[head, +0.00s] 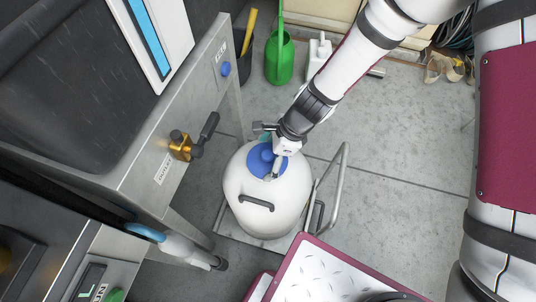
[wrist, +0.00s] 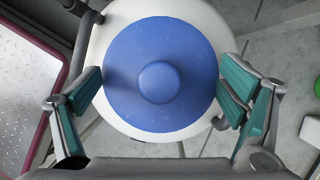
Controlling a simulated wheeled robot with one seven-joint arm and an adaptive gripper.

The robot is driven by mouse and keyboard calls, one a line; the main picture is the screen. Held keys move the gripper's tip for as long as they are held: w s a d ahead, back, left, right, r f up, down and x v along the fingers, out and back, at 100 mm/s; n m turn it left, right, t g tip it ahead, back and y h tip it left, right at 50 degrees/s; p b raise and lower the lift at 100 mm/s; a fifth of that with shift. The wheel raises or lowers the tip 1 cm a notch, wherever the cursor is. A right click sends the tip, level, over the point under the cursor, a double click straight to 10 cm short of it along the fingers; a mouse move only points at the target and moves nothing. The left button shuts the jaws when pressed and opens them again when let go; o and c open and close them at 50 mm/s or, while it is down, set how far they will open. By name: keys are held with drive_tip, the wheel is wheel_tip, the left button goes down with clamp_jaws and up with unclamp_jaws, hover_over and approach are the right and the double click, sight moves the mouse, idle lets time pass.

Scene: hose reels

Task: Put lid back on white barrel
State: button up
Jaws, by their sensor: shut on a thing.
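I cannot tell whether the lid is seated or just above the opening; the lid hides the mouth.
A metal tube frame (head: 340,178) is right of the barrel. A green watering can (head: 279,60) and white jug (head: 318,54) stand behind.

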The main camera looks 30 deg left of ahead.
idle(0.4)
drive_tip(key=o, duration=0.9)
drive_tip(key=shift+r+p, duration=3.4)
drive_tip(key=shift+r, duration=0.15)
clamp_jaws()
